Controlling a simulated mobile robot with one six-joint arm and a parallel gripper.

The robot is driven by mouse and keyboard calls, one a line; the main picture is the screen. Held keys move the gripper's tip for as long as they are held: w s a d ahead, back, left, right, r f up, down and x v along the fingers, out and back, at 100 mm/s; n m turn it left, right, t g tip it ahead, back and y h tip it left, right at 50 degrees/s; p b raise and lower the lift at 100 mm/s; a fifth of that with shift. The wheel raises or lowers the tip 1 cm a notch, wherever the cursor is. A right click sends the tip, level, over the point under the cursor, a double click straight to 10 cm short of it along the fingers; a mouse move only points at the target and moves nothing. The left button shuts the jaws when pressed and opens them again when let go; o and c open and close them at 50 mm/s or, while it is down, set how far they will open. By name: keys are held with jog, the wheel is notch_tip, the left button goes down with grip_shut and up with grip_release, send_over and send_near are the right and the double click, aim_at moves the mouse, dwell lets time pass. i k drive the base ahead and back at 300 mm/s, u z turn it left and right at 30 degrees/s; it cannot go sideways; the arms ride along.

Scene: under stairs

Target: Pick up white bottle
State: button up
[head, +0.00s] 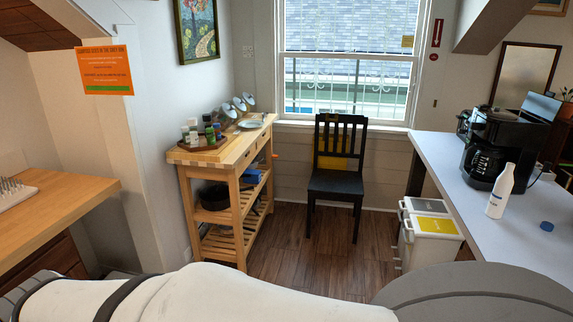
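A white bottle (500,193) stands upright on the grey-white counter (447,163) at the right of the head view. It has a narrow neck and a small dark mark low on its side. It is in front of a black coffee maker (493,146), and a small blue round object (547,226) lies to its right. My white arm crosses the bottom of the view, and its end is not visible. My gripper is not in view, so its state and its place relative to the bottle are hidden.
A wooden kitchen cart (232,164) with small bottles and a plate stands at the left. A black chair (337,170) stands under the window. White bins (431,232) stand beside the counter. The wooden floor (295,250) between cart and bins is clear.

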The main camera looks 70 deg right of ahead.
aim_at(504, 184)
jog(key=z, duration=3.35)
jog(key=i, duration=1.5)
jog(key=u, duration=0.05)
